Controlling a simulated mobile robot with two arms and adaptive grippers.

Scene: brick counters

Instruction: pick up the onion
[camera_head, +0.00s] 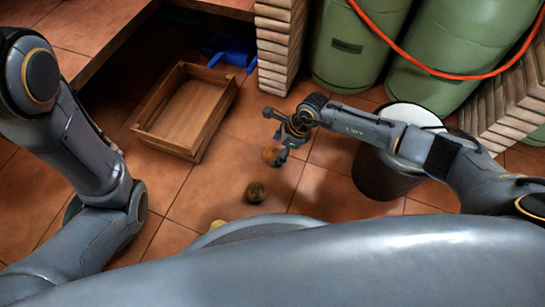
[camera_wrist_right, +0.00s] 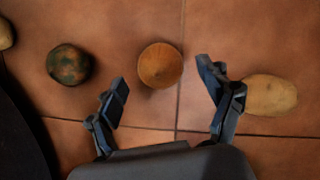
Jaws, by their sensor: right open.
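The onion (camera_wrist_right: 160,65), a round orange-brown ball, lies on the tiled floor in the right wrist view, ahead of and between the open fingers. It also shows in the head view (camera_head: 270,155), close beside a finger of my right gripper (camera_head: 276,136). In the wrist view the right gripper (camera_wrist_right: 163,80) has its fingers spread wide with nothing held. A gap of floor shows between each finger and the onion; the height above the floor is hard to tell. My left arm shows at the left of the head view, but its gripper is not visible.
A dark mottled round item (camera_wrist_right: 69,64) lies left of the onion, and a yellowish oval one (camera_wrist_right: 268,95) lies right, beside the right finger. A wooden crate (camera_head: 147,138), a blue dustpan-like item (camera_head: 232,48), a dark bucket (camera_head: 385,175) and green gas cylinders (camera_head: 355,45) stand around.

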